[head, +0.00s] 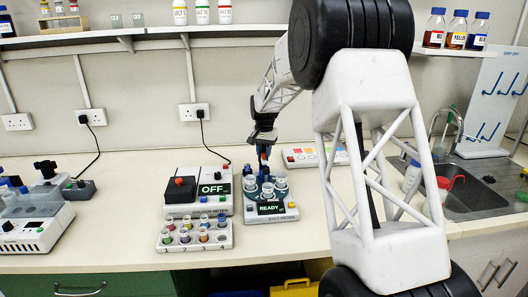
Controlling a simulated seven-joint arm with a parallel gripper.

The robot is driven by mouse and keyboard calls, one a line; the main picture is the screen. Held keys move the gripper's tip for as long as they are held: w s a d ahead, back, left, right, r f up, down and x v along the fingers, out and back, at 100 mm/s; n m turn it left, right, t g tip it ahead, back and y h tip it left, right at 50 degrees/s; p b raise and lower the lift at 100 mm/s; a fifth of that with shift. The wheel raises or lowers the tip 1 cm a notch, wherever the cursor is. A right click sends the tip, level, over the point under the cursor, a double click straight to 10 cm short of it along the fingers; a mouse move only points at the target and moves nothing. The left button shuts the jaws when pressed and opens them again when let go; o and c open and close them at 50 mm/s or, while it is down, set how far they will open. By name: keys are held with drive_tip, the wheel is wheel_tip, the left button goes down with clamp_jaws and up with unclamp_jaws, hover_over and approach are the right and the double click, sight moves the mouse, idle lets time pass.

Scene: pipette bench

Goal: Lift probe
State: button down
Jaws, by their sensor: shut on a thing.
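My gripper (263,148) points down over the salt meter (285,215), near the middle of the bench. It is shut on a slim upright probe (264,158), of which a small orange-red part shows just below the fingers. The lower end of the probe is hard to make out among the meter's parts, so I cannot tell whether it is clear of them. The meter's display reads READY, and several small clear cups (280,183) stand on its dark round top.
A second meter (198,190) reading OFF stands left of the salt meter. A rack of capped vials (195,236) is in front of it. A flat panel with coloured squares (314,156) lies behind. A white bottle (411,176) and the sink (470,190) are to the right.

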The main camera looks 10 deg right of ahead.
drive_tip(key=shift+r, duration=2.9)
drive_tip(key=c, duration=0.9)
unclamp_jaws()
drive_tip(key=shift+o, duration=0.2)
wheel_tip(320, 180, up, 8)
drive_tip(key=shift+f, duration=0.15)
drive_tip(key=shift+s, duration=0.1)
